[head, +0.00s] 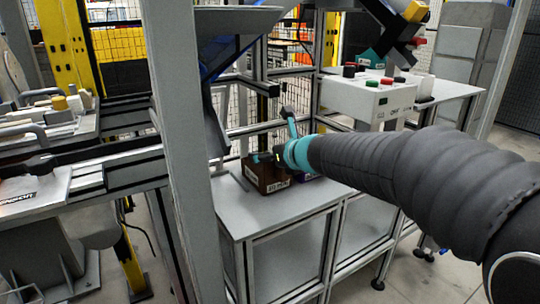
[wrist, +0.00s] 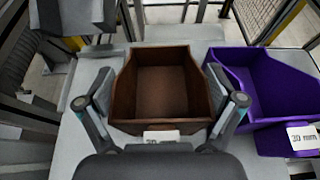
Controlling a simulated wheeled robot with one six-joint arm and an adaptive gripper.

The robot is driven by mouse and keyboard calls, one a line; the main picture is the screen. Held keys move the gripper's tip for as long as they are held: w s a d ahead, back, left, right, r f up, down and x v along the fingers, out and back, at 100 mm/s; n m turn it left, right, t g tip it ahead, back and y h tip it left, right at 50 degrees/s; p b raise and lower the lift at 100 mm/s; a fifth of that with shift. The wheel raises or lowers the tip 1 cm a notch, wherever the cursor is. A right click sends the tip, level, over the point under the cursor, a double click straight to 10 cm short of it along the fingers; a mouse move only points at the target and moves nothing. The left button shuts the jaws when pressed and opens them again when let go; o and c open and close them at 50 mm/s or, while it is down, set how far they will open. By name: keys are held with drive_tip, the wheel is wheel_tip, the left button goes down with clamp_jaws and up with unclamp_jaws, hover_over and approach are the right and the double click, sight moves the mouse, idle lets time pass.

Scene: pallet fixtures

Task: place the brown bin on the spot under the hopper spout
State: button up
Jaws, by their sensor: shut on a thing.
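The brown bin (head: 268,182) is upright and empty, with a white label on its front. It appears to rest on the grey table, though a small gap underneath would be hard to see. In the wrist view the brown bin (wrist: 163,82) lies between my fingers, one against each side wall. My gripper (head: 272,158) is shut on it; it also shows in the wrist view (wrist: 160,103). The hopper (head: 232,45) stands to the left, its spout (head: 214,135) narrowing down to the bin's left. The spot under the spout is not clearly visible.
A purple bin (wrist: 262,85) stands close to the right of the brown bin. A grey post (head: 182,150) rises in front of the table's left part. A white control box with buttons (head: 368,98) stands behind at right. The table front (head: 275,212) is clear.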

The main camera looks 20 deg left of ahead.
drive_tip(key=shift+f, duration=0.1)
drive_tip(key=o, duration=1.3)
drive_tip(key=shift+s+d+r, duration=0.15)
drive_tip(key=shift+d+r, duration=0.05)
drive_tip(key=shift+r, duration=0.05)
drive_tip(key=shift+p+v, duration=0.7)
drive_tip(key=shift+v, duration=5.05)
